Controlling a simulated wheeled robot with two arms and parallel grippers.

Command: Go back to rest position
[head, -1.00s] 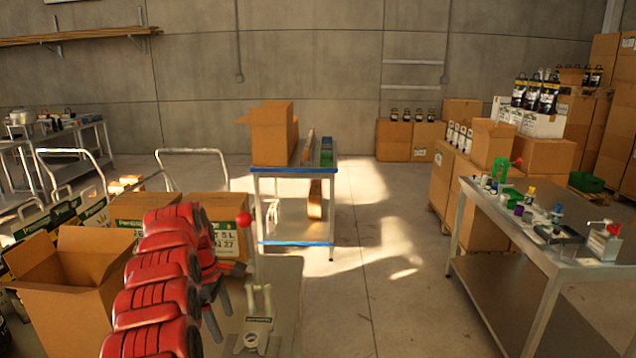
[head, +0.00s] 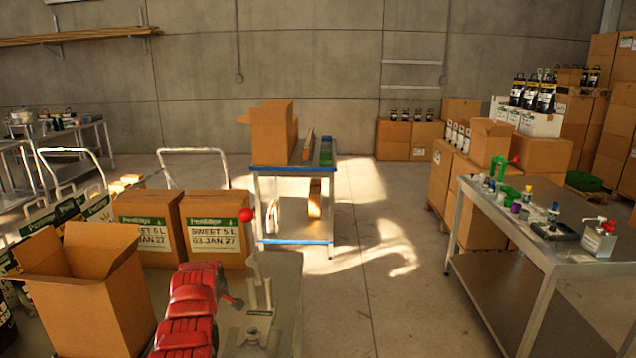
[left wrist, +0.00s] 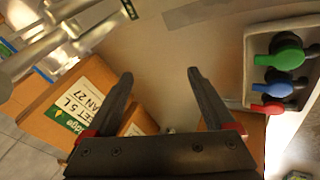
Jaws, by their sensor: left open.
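My left arm, with red links, rises from the bottom of the head view. My left gripper (head: 234,301) is small and dark there, beside the hand press (head: 258,300) with its red ball lever. In the left wrist view my left gripper (left wrist: 160,82) shows its two black fingers spread apart with nothing between them. Part of a metal lever stand (left wrist: 50,40) shows at the upper left of that view. My right gripper is in neither view.
An open carton (head: 85,290) stands left of my arm. Two labelled cartons (head: 150,235) stand behind the press. A steel table (head: 560,265) is at the right, with clear floor between. A tray (left wrist: 252,60) with green, blue and red knobbed pieces shows in the wrist view.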

